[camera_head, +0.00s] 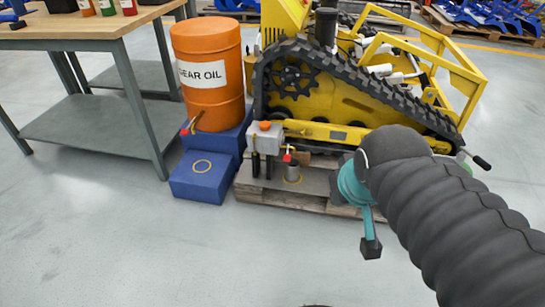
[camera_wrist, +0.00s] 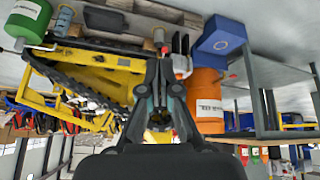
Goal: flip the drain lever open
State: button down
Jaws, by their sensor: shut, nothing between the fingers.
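A small red-handled lever (camera_head: 288,157) shows low on the near side of the yellow tracked carrier (camera_head: 345,108), above a grey metal cup (camera_head: 293,173). A second red lever (camera_head: 184,131) with a yellow spout is on the orange gear oil drum; I cannot tell from the pictures alone which is the drain lever. My gripper (camera_head: 371,248) is to the right of both levers, apart from them and pointing down. In the upside-down wrist view, my gripper (camera_wrist: 165,62) is shut and empty, with a red spot (camera_wrist: 164,49) just past its fingertips.
The orange drum (camera_head: 209,75) stands on a blue step (camera_head: 203,180) left of the carrier. A grey box (camera_head: 266,138) with an orange top and black posts is beside the red lever. A wooden pallet (camera_head: 325,207) lies underneath. A workbench (camera_head: 75,45) stands left; the front floor is clear.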

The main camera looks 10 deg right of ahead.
jog(key=w+d+f+n+t, duration=0.1)
jog(key=w+d+f+n, duration=0.2)
jog(key=w, duration=0.7)
jog(key=w+d+f+n+t+b, duration=0.1)
jog(key=w+d+f+n+t, duration=0.15)
jog(key=w, duration=0.75)
jog(key=w+d+f+n+t, duration=0.1)
jog(key=w+d+f+n, duration=0.2)
jog(key=w, duration=0.7)
jog(key=n+t+y+b, duration=0.1)
jog(key=n+y, duration=0.6)
jog(key=n, duration=0.4)
send_near(284, 158)
jog(key=s+d+r, duration=0.1)
jog(key=s+r, duration=0.2)
jog(key=s, duration=0.3)
jog(key=shift+w+d+f+x, duration=0.15)
jog(key=shift+d+x, duration=0.2)
jog(key=shift+x, duration=1.75)
jog(key=shift+w+d+f+x, duration=0.15)
jog(key=shift+d+x, duration=0.2)
jog(key=shift+x, duration=1.75)
jog(key=shift+w+d+r+x, duration=0.15)
jog(key=shift+d+x, duration=0.2)
jog(key=shift+x, duration=1.75)
jog(key=shift+f, duration=0.15)
